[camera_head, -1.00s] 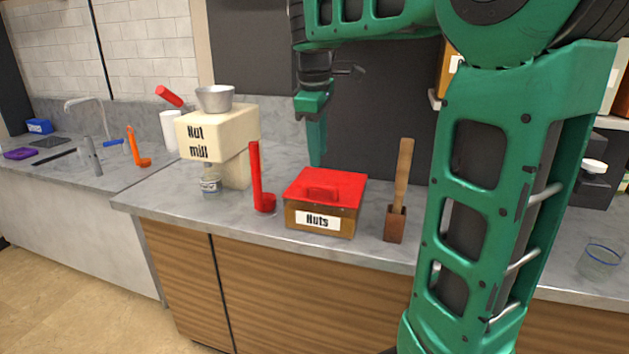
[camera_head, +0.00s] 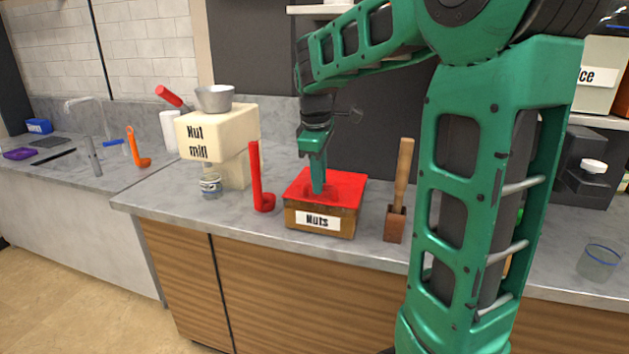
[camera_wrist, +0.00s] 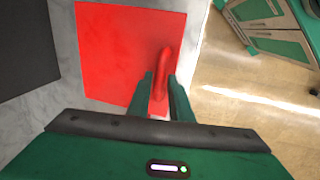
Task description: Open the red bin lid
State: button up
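The bin (camera_head: 339,222) is a wooden box labelled "Nuts" on the counter, with its flat red lid (camera_head: 346,184) lying on top. The lid's raised red handle also shows in the wrist view (camera_wrist: 162,75). My gripper (camera_head: 318,190) points down at the handle in the head view and hides much of it. In the wrist view my gripper's two fingers (camera_wrist: 161,90) are apart, one on each side of the handle's near end. I cannot tell whether they touch it.
A red ladle (camera_head: 256,178) stands just left of the bin. A wooden-handled tool in a holder (camera_head: 396,224) stands just right. The counter's front edge is close to the bin.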

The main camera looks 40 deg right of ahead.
grip_shut()
jog(key=shift+a, duration=0.15)
jog(key=shift+w+d+r+y, duration=0.2)
jog(key=shift+d+r+y, duration=0.1)
jog(key=shift+r, duration=0.25)
jog(key=w+d+r+g, duration=0.1)
jog(key=w+d+r, duration=0.4)
jog(key=d+r, duration=0.2)
jog(key=shift+w+d+r+y, duration=0.2)
jog(key=shift+r+y, duration=0.1)
jog(key=shift+r, duration=1.05)
